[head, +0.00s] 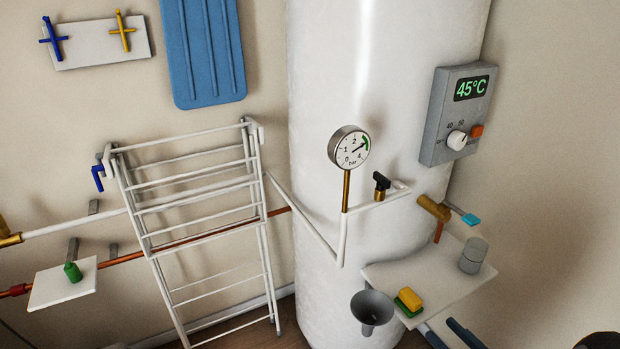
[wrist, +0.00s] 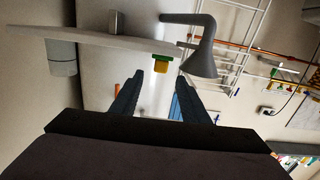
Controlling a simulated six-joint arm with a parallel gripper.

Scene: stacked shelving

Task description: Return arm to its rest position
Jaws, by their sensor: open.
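My gripper (head: 441,326) shows only by its fingertips at the bottom right of the head view, just below the front edge of a white shelf. The rest of my arm is mostly out of that view. In the wrist view my gripper (wrist: 159,80) has two dark blue fingers spread apart with nothing between them.
The white shelf (head: 440,272) carries a grey cylinder (head: 473,256). A grey funnel (head: 372,309) hangs left of the shelf. A white tank (head: 325,230) with a pressure gauge (head: 349,148) stands behind. A drying rack (head: 196,180) is at the left.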

